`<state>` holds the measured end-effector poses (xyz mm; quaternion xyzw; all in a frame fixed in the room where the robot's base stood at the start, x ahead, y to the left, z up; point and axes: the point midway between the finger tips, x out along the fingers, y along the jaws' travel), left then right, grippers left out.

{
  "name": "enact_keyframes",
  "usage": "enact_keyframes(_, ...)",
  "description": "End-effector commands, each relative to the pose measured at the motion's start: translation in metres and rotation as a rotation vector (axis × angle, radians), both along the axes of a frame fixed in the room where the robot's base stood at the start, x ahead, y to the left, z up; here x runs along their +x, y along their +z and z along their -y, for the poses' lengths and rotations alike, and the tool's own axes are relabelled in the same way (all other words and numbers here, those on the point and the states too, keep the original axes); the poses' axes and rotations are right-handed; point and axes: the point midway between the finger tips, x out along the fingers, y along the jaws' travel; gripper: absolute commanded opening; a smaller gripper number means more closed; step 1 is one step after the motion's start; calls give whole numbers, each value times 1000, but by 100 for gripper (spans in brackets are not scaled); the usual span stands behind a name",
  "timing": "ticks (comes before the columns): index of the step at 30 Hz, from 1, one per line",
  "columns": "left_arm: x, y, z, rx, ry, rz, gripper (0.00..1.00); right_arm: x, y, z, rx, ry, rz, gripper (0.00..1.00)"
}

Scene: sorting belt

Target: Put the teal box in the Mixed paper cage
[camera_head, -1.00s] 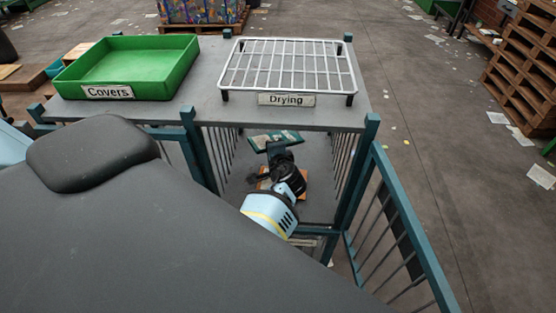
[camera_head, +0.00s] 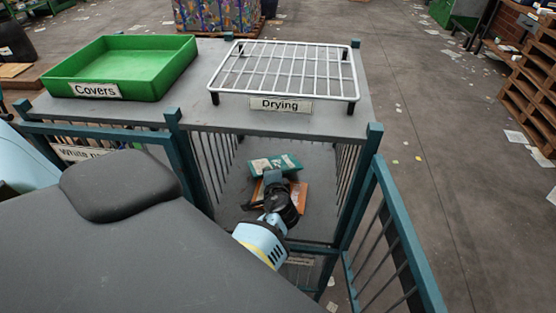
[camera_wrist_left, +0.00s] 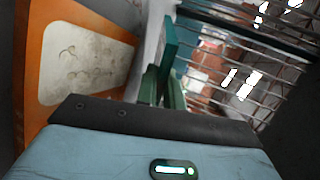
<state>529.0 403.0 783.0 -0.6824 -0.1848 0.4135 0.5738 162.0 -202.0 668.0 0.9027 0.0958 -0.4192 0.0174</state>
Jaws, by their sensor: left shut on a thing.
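The teal box (camera_head: 276,165) is inside the barred cage below the drying rack. It has a pale marking on top. My left gripper (camera_head: 272,179) is shut on its near edge. In the left wrist view, the teal box (camera_wrist_left: 169,45) appears edge-on between the fingers (camera_wrist_left: 162,88). The cage (camera_head: 345,190) has teal posts and grey bars. A label (camera_head: 300,262) low on its front is too small and partly hidden to read. I cannot tell whether the box touches the cage floor. My right gripper is not in view.
An orange item (camera_head: 294,198) lies in the cage below the gripper, also close at left in the wrist view (camera_wrist_left: 30,80). The green Covers tray (camera_head: 120,68) and white Drying rack (camera_head: 284,72) stand on the grey top. An open cage gate (camera_head: 405,240) is at right.

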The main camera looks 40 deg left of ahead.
Motion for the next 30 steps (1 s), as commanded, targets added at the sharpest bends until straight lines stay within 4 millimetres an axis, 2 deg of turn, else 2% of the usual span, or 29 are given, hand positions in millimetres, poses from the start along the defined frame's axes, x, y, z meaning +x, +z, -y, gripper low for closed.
enact_keyframes(7,0,0,0,0,0,1,0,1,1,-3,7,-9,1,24)
enact_keyframes(8,0,0,0,0,0,1,13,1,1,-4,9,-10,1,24)
enact_keyframes(10,0,0,0,0,0,0,22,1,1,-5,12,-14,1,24)
enact_keyframes(11,0,0,0,0,0,0,24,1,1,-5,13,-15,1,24)
enact_keyframes(20,-1,2,2,-1,-1,1,24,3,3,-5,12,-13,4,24)
enact_keyframes(30,-21,15,26,-1,-1,4,24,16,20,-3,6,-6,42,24)
